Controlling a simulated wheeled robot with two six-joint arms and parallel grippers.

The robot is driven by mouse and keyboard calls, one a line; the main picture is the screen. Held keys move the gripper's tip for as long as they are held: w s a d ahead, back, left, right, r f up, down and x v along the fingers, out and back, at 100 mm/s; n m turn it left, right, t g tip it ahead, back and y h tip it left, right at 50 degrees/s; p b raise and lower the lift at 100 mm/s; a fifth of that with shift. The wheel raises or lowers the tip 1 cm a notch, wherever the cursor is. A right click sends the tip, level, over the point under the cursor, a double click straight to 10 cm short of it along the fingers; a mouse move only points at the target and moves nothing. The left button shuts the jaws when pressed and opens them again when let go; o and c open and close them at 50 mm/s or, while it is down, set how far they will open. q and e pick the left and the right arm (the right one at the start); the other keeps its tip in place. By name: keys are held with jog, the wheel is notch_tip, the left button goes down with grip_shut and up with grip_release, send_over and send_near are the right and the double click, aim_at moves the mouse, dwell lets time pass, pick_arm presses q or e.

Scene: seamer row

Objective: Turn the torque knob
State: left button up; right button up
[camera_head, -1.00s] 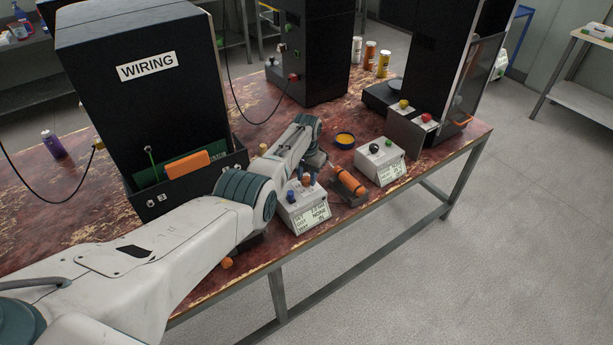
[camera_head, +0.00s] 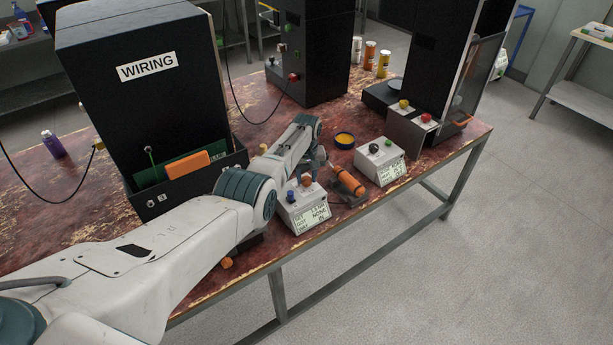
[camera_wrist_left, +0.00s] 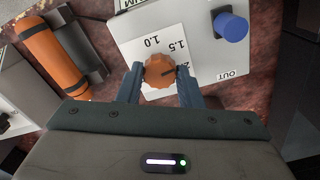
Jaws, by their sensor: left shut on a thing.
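The torque knob is an orange round knob (camera_wrist_left: 159,71) on a white control box (camera_head: 309,215). In the left wrist view it sits at the middle, with a scale marked 1.0, 1.5 and a partly hidden 2 around it. A dark line on the knob points right, towards the 2. My left gripper (camera_wrist_left: 160,88) is shut on the knob, one finger on each side. In the head view the knob (camera_head: 306,181) shows beside my left wrist, and the fingertips are mostly hidden. The box has a small text display, too small to read surely. My right gripper is not in view.
A blue knob (camera_wrist_left: 231,26) stands beside the torque knob. An orange cylindrical tool (camera_head: 349,182) lies in a dark holder close by. A second control box (camera_head: 381,163) and a yellow dish (camera_head: 344,140) stand further right. The black WIRING cabinet (camera_head: 140,110) rises behind my arm.

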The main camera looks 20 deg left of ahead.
aim_at(306, 179)
pick_arm(q)
jog(key=shift+n, duration=1.9)
jog(key=o, duration=1)
jog(key=shift+c, duration=0.2)
jog(key=shift+r, duration=0.3)
notch_tip(306, 179, up, 10)
